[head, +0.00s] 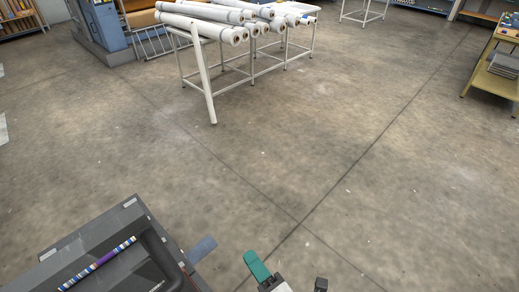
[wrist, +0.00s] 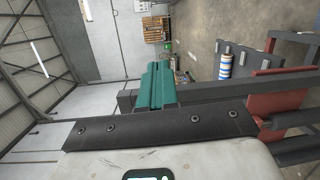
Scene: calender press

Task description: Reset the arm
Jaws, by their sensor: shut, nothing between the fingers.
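My gripper shows at the bottom edge of the head view as a teal finger (head: 257,266) above the bare floor. In the wrist view, its teal fingers (wrist: 158,80) are together at the centre, with nothing visible between them. A dark bolted plate crosses below them. Most of my arm is outside the head view.
White rolls (head: 205,20) lie on a white metal rack (head: 207,85) at the back; one leans against its front. A yellow bench (head: 488,80) stands at the right edge. A blue machine (head: 98,25) is at the back left. The middle floor (head: 300,160) is clear.

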